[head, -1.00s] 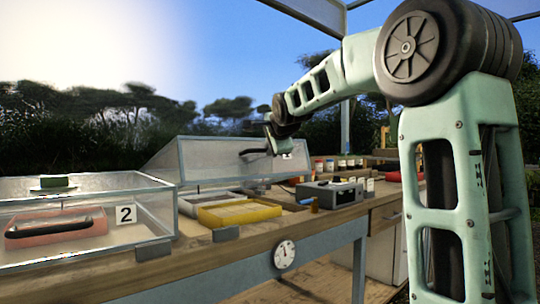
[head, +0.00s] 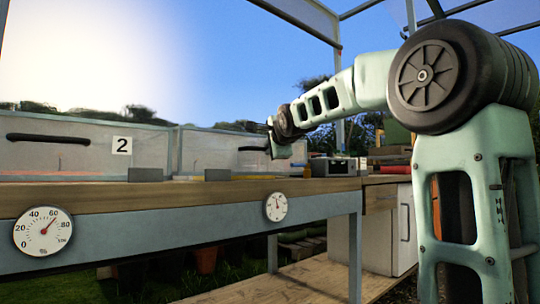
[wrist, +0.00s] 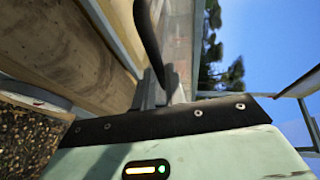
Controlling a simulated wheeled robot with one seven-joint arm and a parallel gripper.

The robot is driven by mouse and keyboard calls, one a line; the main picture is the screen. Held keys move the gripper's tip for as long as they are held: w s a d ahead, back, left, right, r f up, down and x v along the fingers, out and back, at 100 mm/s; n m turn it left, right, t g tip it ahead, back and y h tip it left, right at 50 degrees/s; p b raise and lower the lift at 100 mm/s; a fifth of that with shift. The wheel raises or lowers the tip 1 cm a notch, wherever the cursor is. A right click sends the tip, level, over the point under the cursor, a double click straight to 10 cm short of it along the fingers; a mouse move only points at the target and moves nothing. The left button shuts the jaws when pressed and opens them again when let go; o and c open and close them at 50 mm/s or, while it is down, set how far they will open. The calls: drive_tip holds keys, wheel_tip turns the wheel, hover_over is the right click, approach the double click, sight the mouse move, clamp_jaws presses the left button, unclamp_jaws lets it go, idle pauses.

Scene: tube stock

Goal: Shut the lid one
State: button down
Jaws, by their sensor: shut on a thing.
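The clear lid of box one (head: 210,150) is right of the clear case marked 2 (head: 85,158). Its front looks upright and in line with case 2, down at or near the bench. I cannot tell whether a small gap is left. My gripper (head: 268,150) is at the black handle (head: 250,149) on the lid's front. In the wrist view, the grey fingers of my gripper (wrist: 155,92) are shut on the black handle (wrist: 148,35). The label of box one is not visible, and its inside is mostly hidden.
The wooden bench (head: 120,193) runs along the front, with two dials (head: 43,231) on its blue rail. Grey blocks (head: 146,174) sit at the bench edge. A grey device (head: 333,167) stands right of box one. A white cabinet (head: 390,230) is below it.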

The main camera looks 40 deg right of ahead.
drive_tip(key=shift+f+b, duration=1.15)
drive_tip(key=shift+f, duration=0.15)
drive_tip(key=c, duration=1.5)
unclamp_jaws()
drive_tip(key=shift+s, duration=0.1)
drive_tip(key=shift+o, duration=0.2)
drive_tip(key=shift+r, duration=0.2)
